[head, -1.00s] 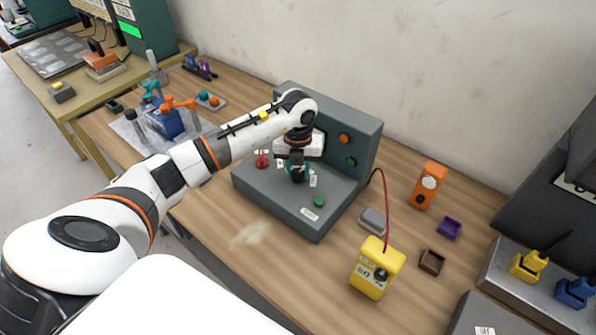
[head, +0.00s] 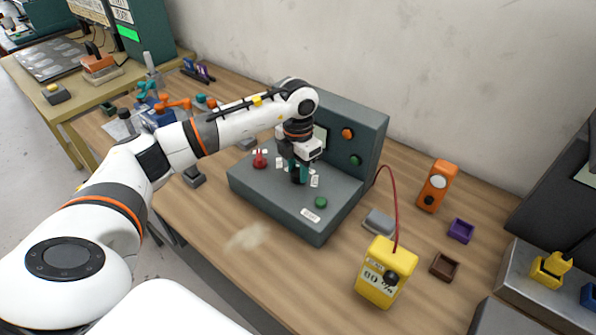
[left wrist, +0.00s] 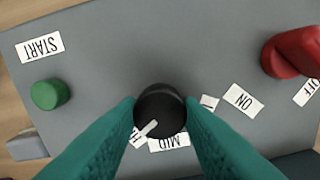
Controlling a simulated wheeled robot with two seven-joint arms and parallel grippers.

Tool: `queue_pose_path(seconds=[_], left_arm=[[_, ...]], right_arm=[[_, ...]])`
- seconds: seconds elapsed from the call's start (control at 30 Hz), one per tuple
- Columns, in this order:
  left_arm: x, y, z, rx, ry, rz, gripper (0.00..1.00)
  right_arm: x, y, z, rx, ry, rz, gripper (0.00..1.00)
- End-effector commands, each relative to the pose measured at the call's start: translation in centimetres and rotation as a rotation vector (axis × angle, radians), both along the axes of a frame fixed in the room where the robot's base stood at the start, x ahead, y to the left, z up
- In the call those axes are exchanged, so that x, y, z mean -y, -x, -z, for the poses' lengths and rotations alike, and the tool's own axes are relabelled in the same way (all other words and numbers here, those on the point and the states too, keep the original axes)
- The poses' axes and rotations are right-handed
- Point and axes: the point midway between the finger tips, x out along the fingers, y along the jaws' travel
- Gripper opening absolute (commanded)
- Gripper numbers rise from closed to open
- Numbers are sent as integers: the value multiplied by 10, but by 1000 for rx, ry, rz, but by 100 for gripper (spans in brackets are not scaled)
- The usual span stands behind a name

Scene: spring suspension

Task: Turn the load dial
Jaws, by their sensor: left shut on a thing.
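The load dial is a black round knob (left wrist: 160,112) with a white pointer line, on the flat top of the grey test unit (head: 262,196). In the left wrist view its pointer aims down and left, beside the MID label (left wrist: 169,142); another label there is partly hidden. My left gripper (head: 298,176) reaches down over the unit. Its teal fingers, also in the left wrist view (left wrist: 160,115), are shut on the knob from both sides. In the head view the fingers hide much of the knob. My right gripper is not in view.
A red switch (head: 260,158) near ON and OFF labels and a green button (head: 320,202) near START flank the dial. The unit's back panel (head: 352,138) rises behind my gripper. A yellow meter (head: 385,272) with a red cable stands at the front right.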

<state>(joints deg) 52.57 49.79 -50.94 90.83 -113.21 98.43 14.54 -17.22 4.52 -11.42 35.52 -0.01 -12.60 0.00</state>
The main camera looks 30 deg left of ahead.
Motion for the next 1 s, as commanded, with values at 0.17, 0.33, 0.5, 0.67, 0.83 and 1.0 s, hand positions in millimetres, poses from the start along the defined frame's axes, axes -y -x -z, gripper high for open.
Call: queue_pose_path(seconds=[0.17,0.33,0.5,0.67,0.83,1.0], left_arm=[[0,-1,0,4,0,47,11],[0,-1,-1,4,1,64,11],[0,-1,-1,4,0,67,11],[0,-1,-1,4,0,66,11],[0,-1,-1,3,0,66,55],[0,0,-1,2,0,65,55]], right_arm=[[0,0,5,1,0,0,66],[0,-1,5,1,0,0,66],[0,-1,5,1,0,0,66],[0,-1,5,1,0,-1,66],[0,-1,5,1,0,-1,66],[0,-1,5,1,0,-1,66]])
